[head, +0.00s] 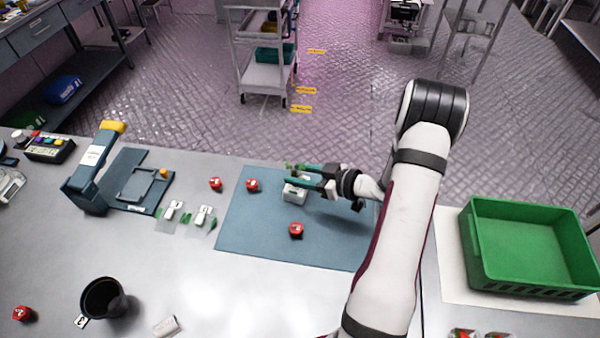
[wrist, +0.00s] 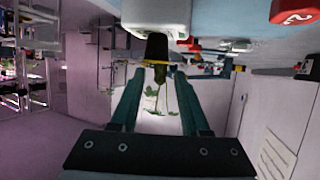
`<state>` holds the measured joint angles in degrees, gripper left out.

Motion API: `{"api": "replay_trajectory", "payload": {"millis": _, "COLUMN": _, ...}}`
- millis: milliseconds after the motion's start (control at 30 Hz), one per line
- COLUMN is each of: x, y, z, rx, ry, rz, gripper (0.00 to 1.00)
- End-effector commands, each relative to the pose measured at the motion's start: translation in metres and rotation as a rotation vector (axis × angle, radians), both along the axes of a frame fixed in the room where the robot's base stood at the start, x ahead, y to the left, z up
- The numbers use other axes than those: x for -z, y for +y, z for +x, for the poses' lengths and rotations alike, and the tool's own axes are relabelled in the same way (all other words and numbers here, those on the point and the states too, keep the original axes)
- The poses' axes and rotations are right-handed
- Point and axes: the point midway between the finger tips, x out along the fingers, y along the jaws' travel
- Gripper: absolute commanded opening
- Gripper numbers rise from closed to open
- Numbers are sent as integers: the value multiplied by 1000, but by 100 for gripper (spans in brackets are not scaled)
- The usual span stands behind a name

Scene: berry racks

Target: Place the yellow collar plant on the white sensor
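The yellow collar plant is a small black pot (wrist: 157,48) with a yellow band and thin green leaves. It shows upside down in the wrist view, against the edge of the white sensor (wrist: 155,12). In the head view the white sensor (head: 294,194) sits on the blue mat, with green leaves (head: 292,167) above it. The pot is mostly hidden there by my fingers. My gripper (head: 303,175) reaches in from the right, level. Its teal fingers lie on both sides of the plant, apart, with gaps beside the pot. Whether the pot rests fully on the sensor is hard to tell.
Red numbered blocks (head: 296,230) lie on and beside the blue mat (head: 255,235). A green crate (head: 475,255) stands at right, a black cup (head: 104,298) at front left. A blue-grey stand (head: 95,165) and white clips (head: 203,215) lie left.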

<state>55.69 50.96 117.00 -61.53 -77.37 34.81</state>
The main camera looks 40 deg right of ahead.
Motion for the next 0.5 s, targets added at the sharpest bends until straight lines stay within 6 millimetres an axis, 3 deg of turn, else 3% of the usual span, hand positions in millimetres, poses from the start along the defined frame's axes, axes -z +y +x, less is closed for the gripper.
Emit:
{"api": "replay_trajectory", "payload": {"millis": 300, "x": -4, "y": -1, "z": -1, "rx": 1, "ry": 0, "rz": -1, "gripper": 46}}
{"api": "replay_trajectory", "payload": {"millis": 500, "x": -20, "y": -18, "z": -37, "rx": 6, "ry": -1, "rz": -2, "gripper": 46}}
